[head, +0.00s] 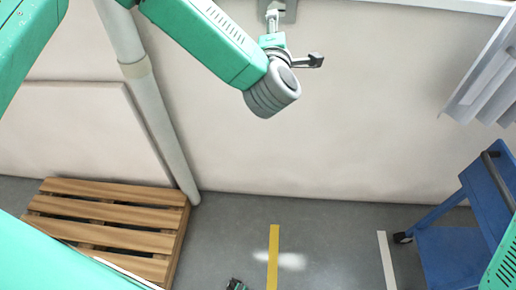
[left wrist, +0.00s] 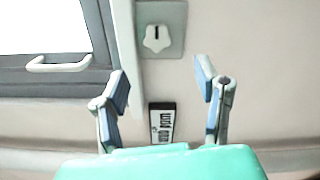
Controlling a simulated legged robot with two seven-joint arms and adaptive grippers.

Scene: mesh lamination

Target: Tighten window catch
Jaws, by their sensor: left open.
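A pale knob (left wrist: 157,38) sits on a grey wall plate (left wrist: 174,14) beside the window frame and looks like the window catch. In the head view the plate (head: 291,12) shows at the top edge, partly cut off. My left gripper (left wrist: 161,78) is open and empty. Its two fingers stand apart, below the knob in the left wrist view, with the knob roughly centred ahead and apart from them. In the head view the left gripper (head: 273,22) points up at the plate, its fingertips hard to make out.
A dark window frame (left wrist: 60,90) with a white handle (left wrist: 58,64) is at left. A black label (left wrist: 162,122) is on the wall. Below are a wooden pallet (head: 105,215), a pipe (head: 150,105), a blue cart (head: 450,250) and grey floor (head: 330,235) with a yellow stripe (head: 273,255).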

